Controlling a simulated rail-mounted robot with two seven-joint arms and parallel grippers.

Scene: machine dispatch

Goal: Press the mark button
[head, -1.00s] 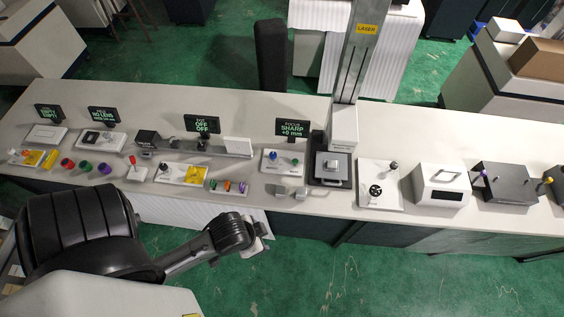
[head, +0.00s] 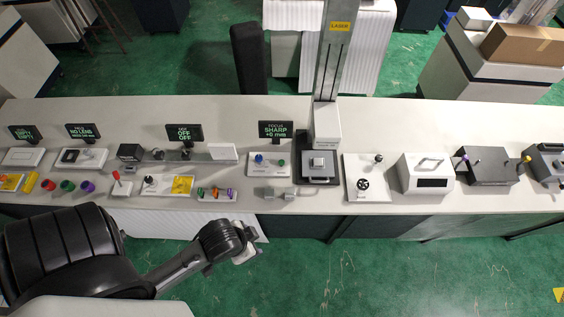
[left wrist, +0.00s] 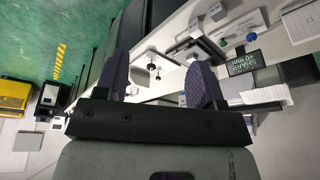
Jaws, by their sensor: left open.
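A white panel (head: 269,164) with a blue button (head: 259,159) and a green button (head: 280,162) stands on the bench left of the laser column. I cannot read which button is the mark button. In the left wrist view the blue button (left wrist: 222,42) and green button (left wrist: 251,37) show at the upper right. My left gripper (head: 246,253) hangs in front of the bench edge, apart from the panel. In the left wrist view its two dark fingers (left wrist: 160,80) are spread with nothing between them. My right gripper is in neither current view.
The laser column (head: 334,70) rises behind a dark plate with a grey block (head: 318,162). A "SHARP +0 mm" display (head: 276,130) stands behind the panel. A grey fixture (head: 281,193) lies in front. A white handwheel panel (head: 366,178) and white box (head: 424,174) stand to the right.

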